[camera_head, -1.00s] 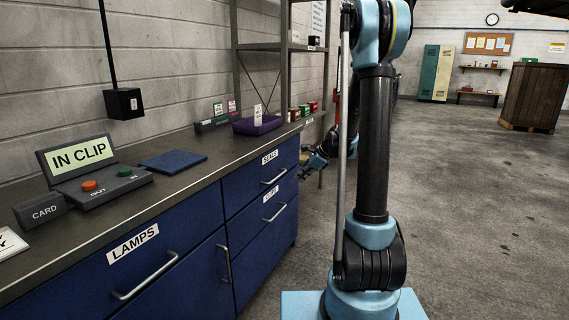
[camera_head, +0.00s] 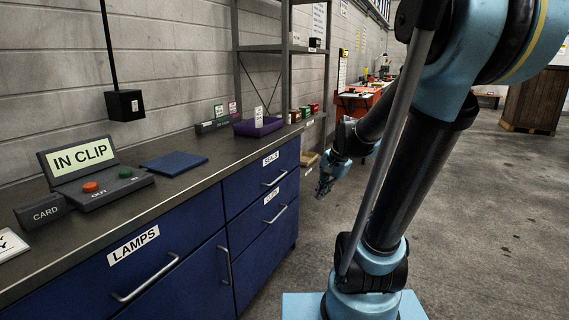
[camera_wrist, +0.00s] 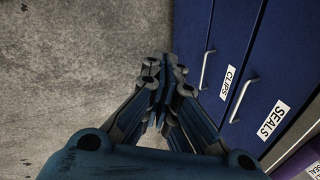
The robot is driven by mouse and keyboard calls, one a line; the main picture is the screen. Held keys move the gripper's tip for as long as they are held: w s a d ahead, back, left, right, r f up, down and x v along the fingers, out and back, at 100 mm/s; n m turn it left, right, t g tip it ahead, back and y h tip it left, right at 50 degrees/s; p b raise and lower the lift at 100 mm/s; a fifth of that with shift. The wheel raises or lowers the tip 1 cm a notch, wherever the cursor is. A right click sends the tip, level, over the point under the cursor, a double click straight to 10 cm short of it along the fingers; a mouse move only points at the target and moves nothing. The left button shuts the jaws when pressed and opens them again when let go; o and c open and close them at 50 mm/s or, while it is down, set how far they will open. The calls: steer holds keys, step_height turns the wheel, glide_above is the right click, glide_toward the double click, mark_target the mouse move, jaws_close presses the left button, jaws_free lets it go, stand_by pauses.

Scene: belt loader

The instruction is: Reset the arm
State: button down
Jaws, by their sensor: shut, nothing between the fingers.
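My arm rises from its blue base at the right of the head view and leans to the right. My gripper (camera_head: 323,187) hangs in the air beside the far end of the blue cabinet (camera_head: 262,240), apart from its drawer fronts. In the wrist view my gripper (camera_wrist: 162,80) points down over the floor, its fingers together with nothing between them. The drawers labelled CLIPS (camera_wrist: 227,83) and SEALS (camera_wrist: 270,118) are just right of it in that view and look closed.
A metal shelf (camera_head: 287,75) stands behind. An orange workbench (camera_head: 362,106) is farther back.

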steer(key=s+d+f+n+h, duration=0.1)
steer(key=s+d+n, duration=0.1)
steer(key=s, duration=0.3)
steer(key=s+d+f+n+h, duration=0.1)
steer(key=s+d+f+n, duration=0.1)
steer(key=s, duration=0.4)
steer(key=s+d+f+n+h, duration=0.1)
steer(key=s+d+f+n, duration=0.1)
steer(key=s+n, duration=0.2)
steer(key=shift+s+f+n, duration=0.25)
steer(key=shift+s+n, duration=0.05)
steer(key=shift+s, duration=0.55)
